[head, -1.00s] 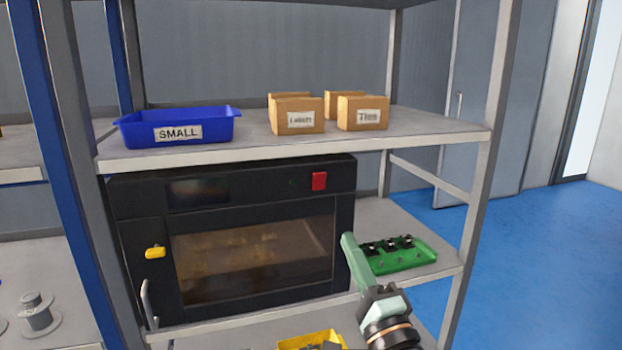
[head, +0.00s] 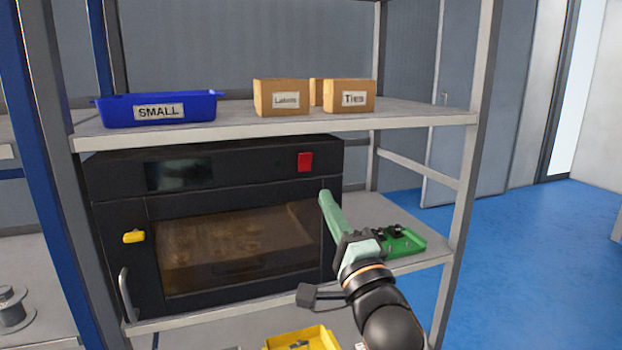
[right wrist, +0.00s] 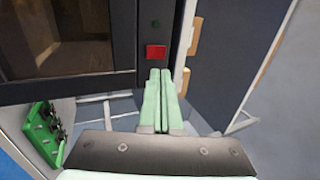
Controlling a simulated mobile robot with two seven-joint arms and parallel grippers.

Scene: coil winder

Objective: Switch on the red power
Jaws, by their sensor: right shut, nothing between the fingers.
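The red power switch (head: 305,162) is a small red rectangle on the upper right of the black oven's front panel (head: 240,172). It also shows in the right wrist view (right wrist: 156,51), just beyond my fingertips. My right gripper (head: 325,196) is shut and empty, with its pale green fingers together. In the head view its tips are below and slightly right of the red switch; a gap shows between them. In the right wrist view the fingertips (right wrist: 160,73) point at the switch's lower edge; I cannot tell how far apart they are in depth. My left gripper is not in view.
The oven stands on a grey shelf, with a yellow latch (head: 134,236) on its left. A green tray (head: 408,241) with black parts lies right of it. Above are a blue SMALL bin (head: 190,108) and cardboard boxes (head: 281,97). A yellow bin (head: 318,337) is below.

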